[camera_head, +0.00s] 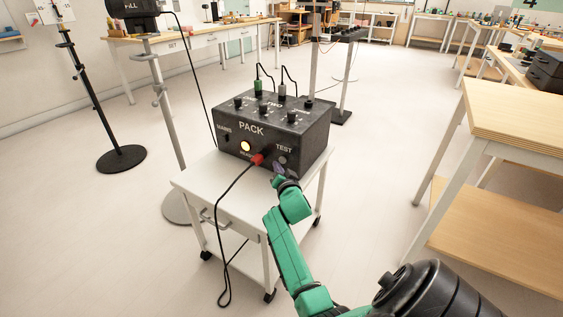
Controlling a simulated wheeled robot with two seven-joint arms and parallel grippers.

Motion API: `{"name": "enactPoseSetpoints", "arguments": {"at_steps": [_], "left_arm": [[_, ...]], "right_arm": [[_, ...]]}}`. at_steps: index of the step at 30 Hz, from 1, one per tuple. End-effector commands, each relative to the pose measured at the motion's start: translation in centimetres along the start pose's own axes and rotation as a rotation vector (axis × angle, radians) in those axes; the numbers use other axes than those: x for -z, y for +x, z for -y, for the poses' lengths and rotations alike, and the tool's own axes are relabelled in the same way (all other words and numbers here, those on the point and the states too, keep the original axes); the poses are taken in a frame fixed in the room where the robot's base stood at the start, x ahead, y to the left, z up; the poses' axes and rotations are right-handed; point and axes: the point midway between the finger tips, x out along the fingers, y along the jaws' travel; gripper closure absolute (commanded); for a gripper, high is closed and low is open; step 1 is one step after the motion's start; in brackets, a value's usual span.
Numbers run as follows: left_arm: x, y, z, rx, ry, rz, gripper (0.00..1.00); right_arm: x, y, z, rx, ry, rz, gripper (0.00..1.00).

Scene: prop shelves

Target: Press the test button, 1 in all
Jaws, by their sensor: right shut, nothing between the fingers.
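The test button (283,159) is a round grey button on the front face of the black PACK box (268,137), just under the word TEST. My right gripper (279,170) is shut and empty. Its tip is just below and slightly left of the test button, in front of the box's lower right front. I cannot tell whether the tip touches the box. My left gripper is not in view.
The box stands on a white wheeled cart (200,180). A lit amber lamp (245,147) and a red plug (258,159) with a hanging black cable are left of the button. A wooden table (520,110) is at right; open floor lies between.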

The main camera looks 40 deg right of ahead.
Motion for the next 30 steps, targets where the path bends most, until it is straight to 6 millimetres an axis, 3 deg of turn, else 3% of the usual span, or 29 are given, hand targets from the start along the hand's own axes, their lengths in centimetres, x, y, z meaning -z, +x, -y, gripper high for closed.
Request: {"name": "enactPoseSetpoints", "arguments": {"at_steps": [30], "left_arm": [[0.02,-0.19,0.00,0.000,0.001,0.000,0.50]], "right_arm": [[0.44,0.59,-0.45,-0.001,0.000,0.000,1.00]]}}
